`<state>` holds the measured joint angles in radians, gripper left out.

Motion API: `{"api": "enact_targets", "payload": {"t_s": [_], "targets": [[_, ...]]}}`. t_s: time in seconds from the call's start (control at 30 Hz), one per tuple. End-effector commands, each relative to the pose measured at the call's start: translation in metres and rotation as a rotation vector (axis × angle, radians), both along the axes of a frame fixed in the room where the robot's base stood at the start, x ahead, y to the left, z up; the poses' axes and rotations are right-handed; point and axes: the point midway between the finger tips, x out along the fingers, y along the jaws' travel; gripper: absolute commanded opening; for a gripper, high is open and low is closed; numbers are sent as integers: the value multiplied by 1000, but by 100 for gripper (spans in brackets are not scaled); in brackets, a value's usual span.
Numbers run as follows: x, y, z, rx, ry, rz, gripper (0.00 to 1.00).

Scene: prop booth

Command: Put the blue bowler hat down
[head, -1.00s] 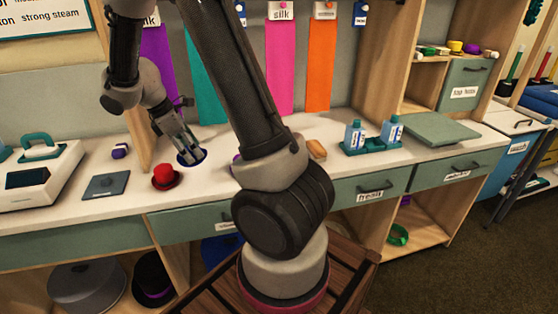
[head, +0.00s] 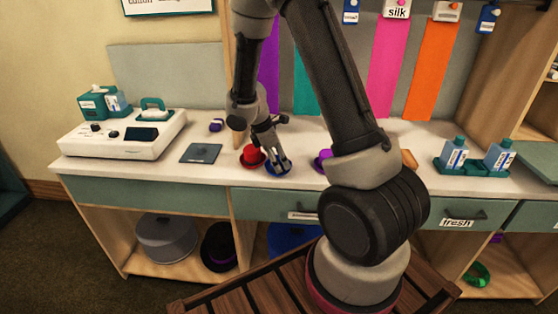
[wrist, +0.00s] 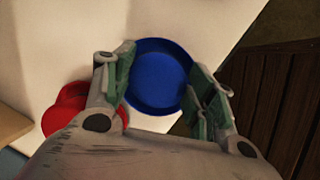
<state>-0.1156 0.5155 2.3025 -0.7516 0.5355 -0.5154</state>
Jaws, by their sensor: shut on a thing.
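The blue bowler hat (head: 283,170) is between the fingers of my gripper (head: 272,148), over the front part of the white counter in the head view. In the wrist view the round blue hat (wrist: 158,82) lies between the two green-padded fingers of my gripper (wrist: 168,78), which is shut on it. The fingers partly hide the hat in the head view. I cannot tell whether its underside touches the counter.
A red hat (head: 252,157) stands close left of the blue hat, also in the wrist view (wrist: 70,108). A purple hat (head: 322,160) is to the right. A dark flat pad (head: 201,153) and a white machine (head: 125,135) are left. The counter's front edge (head: 215,183) is near.

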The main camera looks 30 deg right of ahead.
Motion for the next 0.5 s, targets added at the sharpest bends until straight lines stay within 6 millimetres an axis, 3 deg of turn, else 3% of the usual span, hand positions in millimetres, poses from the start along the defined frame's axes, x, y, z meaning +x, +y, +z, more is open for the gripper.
{"api": "enact_targets", "payload": {"t_s": [0.4, 0.43, 0.5], "targets": [[0, 0, -8, 0, 0, 0, 32], [0, 0, -8, 0, 0, 0, 61], [0, 0, -8, 0, 0, 0, 74]]}}
